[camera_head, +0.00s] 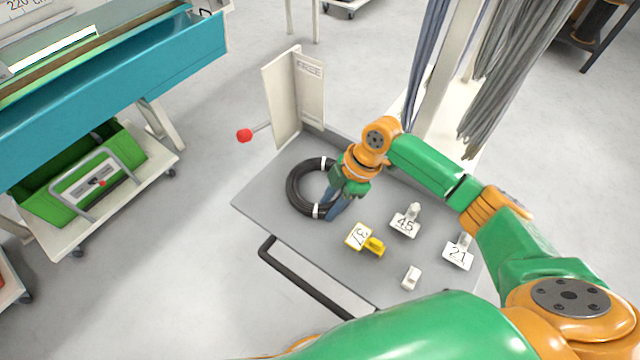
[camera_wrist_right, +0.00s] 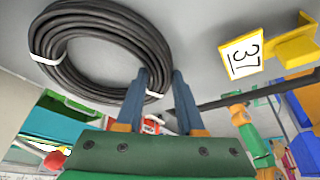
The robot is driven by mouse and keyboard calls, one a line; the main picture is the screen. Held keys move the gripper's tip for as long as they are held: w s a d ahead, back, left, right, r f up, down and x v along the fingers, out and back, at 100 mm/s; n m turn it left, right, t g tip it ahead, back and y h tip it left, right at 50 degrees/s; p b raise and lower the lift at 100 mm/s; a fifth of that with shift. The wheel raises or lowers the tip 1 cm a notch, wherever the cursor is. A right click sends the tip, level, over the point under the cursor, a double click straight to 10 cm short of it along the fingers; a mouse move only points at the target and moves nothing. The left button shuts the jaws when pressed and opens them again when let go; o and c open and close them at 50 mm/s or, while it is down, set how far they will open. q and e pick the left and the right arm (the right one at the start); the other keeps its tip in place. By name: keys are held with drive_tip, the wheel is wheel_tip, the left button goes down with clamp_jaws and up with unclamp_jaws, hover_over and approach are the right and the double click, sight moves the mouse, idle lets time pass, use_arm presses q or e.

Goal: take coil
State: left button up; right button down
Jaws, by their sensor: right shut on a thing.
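A black cable coil (camera_head: 298,192) with white ties lies on the grey cart top (camera_head: 258,205). In the right wrist view the coil (camera_wrist_right: 76,78) fills the upper left. My right gripper (camera_head: 335,207) is at the coil's right side, its blue-grey fingers pointing down. In the right wrist view the fingers (camera_wrist_right: 160,82) are shut on the coil's rim, though the exact contact is partly hidden. My left gripper is not in view.
A yellow tag holder marked 37 (camera_head: 359,237) stands close right of the coil, with white holders 45 (camera_head: 405,224) and 21 (camera_head: 458,254) beyond. An upright white panel (camera_head: 283,100) is behind the coil. Grey cables (camera_head: 510,80) hang at back right.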

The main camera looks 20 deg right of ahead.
idle(0.3)
drive_tip(key=shift+r, duration=0.25)
wheel_tip(320, 180, up, 3)
drive_tip(key=shift+w+f+b, duration=0.1)
drive_tip(key=shift+f+b, duration=0.1)
drive_tip(key=shift+b, duration=0.25)
drive_tip(key=s+a+r+p, duration=0.1)
drive_tip(key=s+a+r, duration=0.6)
drive_tip(key=s+r, duration=0.3)
drive_tip(key=shift+s, duration=1.25)
drive_tip(key=shift+d, duration=0.15)
